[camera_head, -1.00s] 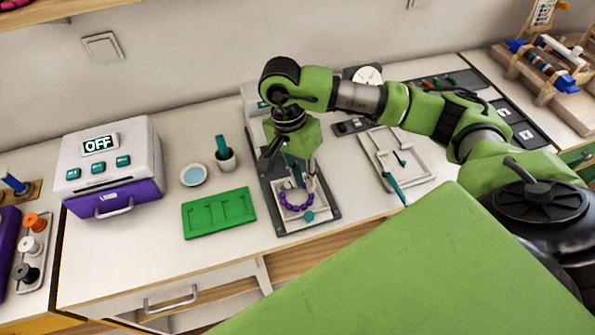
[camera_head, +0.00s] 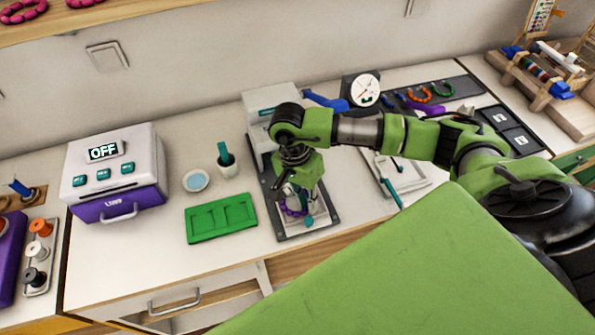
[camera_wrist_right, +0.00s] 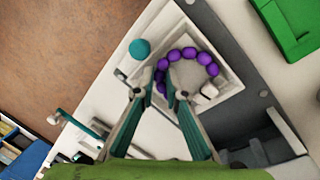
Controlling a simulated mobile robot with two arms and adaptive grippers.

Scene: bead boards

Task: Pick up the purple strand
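The purple strand (camera_head: 289,209) is a curved row of round beads in a small white tray (camera_head: 309,230). In the right wrist view the strand (camera_wrist_right: 189,54) forms an open arch. My right gripper (camera_head: 301,205) is low over the tray and hides part of the strand in the head view. In the right wrist view the right gripper (camera_wrist_right: 159,91) has its fingertips apart, with the strand's left-end beads showing between them. Whether they touch the beads I cannot tell. My left gripper is in neither view.
A teal ball (camera_wrist_right: 139,48) sits at the tray's corner. A green board (camera_head: 221,233) lies to the left, beside a white and purple box (camera_head: 116,172) reading OFF. A dial (camera_head: 365,90) stands behind my arm. The counter in front of the box is clear.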

